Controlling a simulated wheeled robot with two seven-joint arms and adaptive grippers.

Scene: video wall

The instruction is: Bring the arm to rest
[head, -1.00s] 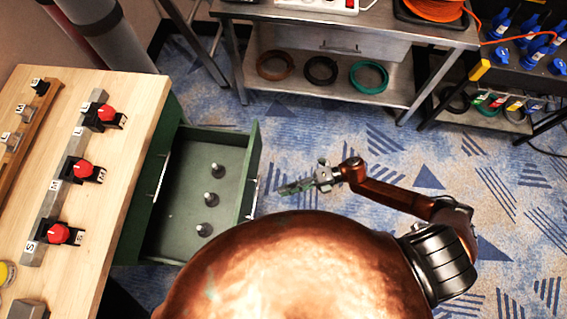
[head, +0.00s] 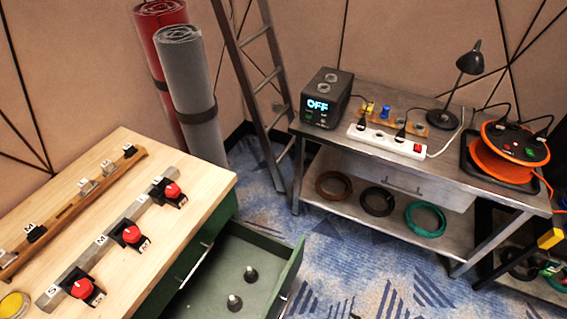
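Neither of my arms nor grippers shows in the head view now. The green drawer (head: 293,277) under the wooden workbench (head: 209,184) stands open at the bottom middle, partly cut off by the lower edge. Two dark knobs with light stems show inside it: a farther one (head: 250,274) and a nearer one (head: 234,302).
The workbench carries several red-knobbed switches, one at its middle (head: 131,235). A metal table (head: 460,170) holds a black box reading OFF (head: 325,99), a power strip (head: 388,138), a lamp (head: 470,62) and an orange cable reel (head: 505,160). Patterned carpet (head: 345,270) lies between.

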